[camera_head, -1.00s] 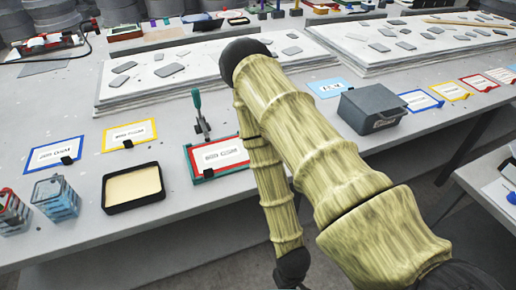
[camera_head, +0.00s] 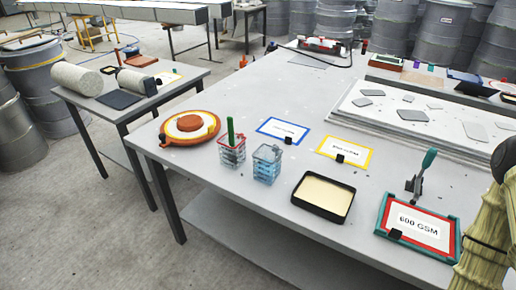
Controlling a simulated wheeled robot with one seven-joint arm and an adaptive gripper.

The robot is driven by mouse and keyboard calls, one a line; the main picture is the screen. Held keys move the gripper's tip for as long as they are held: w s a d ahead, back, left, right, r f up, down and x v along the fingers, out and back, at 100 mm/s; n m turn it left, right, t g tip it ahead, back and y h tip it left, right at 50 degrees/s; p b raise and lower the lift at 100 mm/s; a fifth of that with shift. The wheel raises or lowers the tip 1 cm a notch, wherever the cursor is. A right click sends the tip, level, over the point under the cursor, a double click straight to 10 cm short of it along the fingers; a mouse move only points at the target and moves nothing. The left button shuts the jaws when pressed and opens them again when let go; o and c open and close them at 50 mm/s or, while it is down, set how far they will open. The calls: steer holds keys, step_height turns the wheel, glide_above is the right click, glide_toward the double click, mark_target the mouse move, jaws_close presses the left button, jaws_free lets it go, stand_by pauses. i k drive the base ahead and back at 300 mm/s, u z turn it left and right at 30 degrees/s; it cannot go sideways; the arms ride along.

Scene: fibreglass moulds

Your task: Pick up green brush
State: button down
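My gripper is out of view; only part of my yellow-green arm shows at the right edge.
A clear bluish holder (camera_head: 267,163) stands just right of the red-and-grey one. An orange round item (camera_head: 211,138) lies to its left. A black tray (camera_head: 324,213), framed cards and an upright teal-handled tool (camera_head: 428,161) lie to the right. Rolls (camera_head: 76,79) lie on a side table.

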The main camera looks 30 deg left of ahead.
mark_target(230, 119)
steer(key=z, duration=2.75)
steer(key=k, duration=2.4)
steer(key=u, duration=1.6)
